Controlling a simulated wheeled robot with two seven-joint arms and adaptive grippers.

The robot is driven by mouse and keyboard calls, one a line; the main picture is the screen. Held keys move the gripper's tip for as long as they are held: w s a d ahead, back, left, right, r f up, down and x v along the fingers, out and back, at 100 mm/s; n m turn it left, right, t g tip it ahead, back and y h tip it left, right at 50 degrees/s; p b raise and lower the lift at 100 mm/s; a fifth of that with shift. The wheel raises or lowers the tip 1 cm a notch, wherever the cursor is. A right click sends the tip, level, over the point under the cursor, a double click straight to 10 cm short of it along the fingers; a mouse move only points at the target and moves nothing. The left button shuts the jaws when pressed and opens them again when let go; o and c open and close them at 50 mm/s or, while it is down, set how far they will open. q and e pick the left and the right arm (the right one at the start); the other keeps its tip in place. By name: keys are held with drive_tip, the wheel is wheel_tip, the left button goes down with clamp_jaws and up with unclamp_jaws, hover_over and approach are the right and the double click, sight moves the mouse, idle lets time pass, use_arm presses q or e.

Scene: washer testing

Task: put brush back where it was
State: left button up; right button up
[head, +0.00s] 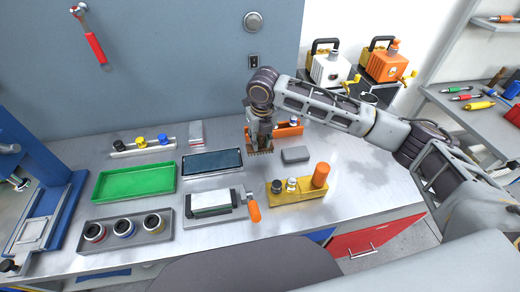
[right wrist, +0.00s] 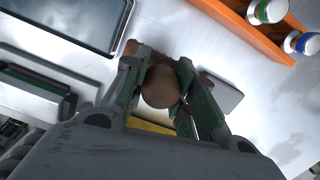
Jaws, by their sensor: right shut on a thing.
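The brush (head: 260,151) is held by my right gripper (head: 260,138), which points down over the back middle of the metal bench. Its brown bristle end hangs below the fingers, above the bench. In the right wrist view, the fingers of the right gripper (right wrist: 160,95) close on the brush's round brown wooden end (right wrist: 162,88). The rest of the brush is mostly hidden by the fingers. My left gripper is not in view.
An orange tray (head: 290,131) with small bottles stands just behind and right of the gripper. A grey block (head: 295,154) lies to its right. A dark-topped tray (head: 212,163) lies left. A yellow holder (head: 296,189) stands in front. Bare bench lies right of the grey block.

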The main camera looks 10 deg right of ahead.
sight(260, 146)
wheel_tip(260, 146, down, 4)
drive_tip(key=shift+f, duration=0.5)
drive_tip(key=o, duration=0.5)
drive_tip(key=shift+f, duration=0.1)
drive_tip(key=o, duration=0.5)
drive_tip(key=shift+c, duration=0.2)
drive_tip(key=shift+r, duration=0.6)
drive_tip(key=r, duration=0.3)
drive_tip(key=s+r, duration=0.1)
drive_tip(key=r, duration=0.6)
drive_tip(key=shift+s+d, duration=0.15)
drive_tip(key=shift+s+r, duration=0.1)
drive_tip(key=shift+r, duration=0.3)
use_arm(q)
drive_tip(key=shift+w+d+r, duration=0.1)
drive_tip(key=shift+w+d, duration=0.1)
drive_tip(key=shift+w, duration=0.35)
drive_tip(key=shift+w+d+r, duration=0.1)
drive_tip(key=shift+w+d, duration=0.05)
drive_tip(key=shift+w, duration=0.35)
use_arm(e)
drive_tip(key=shift+r, duration=0.1)
